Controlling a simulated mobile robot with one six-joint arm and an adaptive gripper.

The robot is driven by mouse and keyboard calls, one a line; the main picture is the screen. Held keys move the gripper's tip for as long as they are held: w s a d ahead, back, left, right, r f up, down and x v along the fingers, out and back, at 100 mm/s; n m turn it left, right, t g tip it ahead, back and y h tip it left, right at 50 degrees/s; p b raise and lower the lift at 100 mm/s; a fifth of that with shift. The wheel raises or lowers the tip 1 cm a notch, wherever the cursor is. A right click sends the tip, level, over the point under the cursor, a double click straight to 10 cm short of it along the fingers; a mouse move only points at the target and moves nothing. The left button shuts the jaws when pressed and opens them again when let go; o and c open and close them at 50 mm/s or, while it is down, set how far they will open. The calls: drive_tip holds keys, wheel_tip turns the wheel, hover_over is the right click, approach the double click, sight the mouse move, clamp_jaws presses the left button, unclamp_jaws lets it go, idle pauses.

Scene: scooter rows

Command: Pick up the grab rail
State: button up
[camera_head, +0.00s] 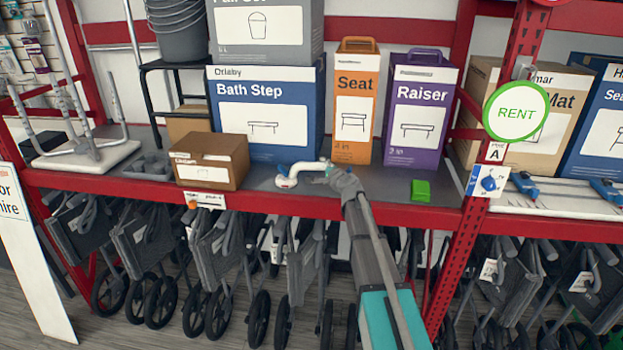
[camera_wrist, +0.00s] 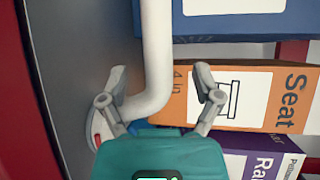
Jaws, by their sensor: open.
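The grab rail (camera_head: 305,168) is a white curved tube with a round end flange. It sits on the grey upper shelf in front of the Bath Step box. In the wrist view the grab rail (camera_wrist: 155,50) runs down from the top edge and bends left to its flange by the shelf surface. My gripper (camera_head: 328,174) is at the rail's right end in the head view. In the wrist view my gripper (camera_wrist: 161,80) is open, with the tube between its spread fingers, nearer the left one. Contact cannot be told. My gripper hides part of the rail.
Behind stand the Bath Step box (camera_head: 270,95), orange Seat box (camera_head: 356,90) and purple Raiser box (camera_head: 418,105). A brown carton (camera_head: 210,160) is left of the rail. A green block (camera_head: 421,190) lies right. A red upright (camera_head: 478,220) and folded walkers below bound the shelf.

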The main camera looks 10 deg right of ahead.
sight(321, 168)
drive_tip(key=shift+b+x, duration=0.35)
drive_tip(key=shift+x, duration=1.8)
drive_tip(key=shift+d, duration=0.15)
drive_tip(key=shift+c, duration=0.2)
clamp_jaws()
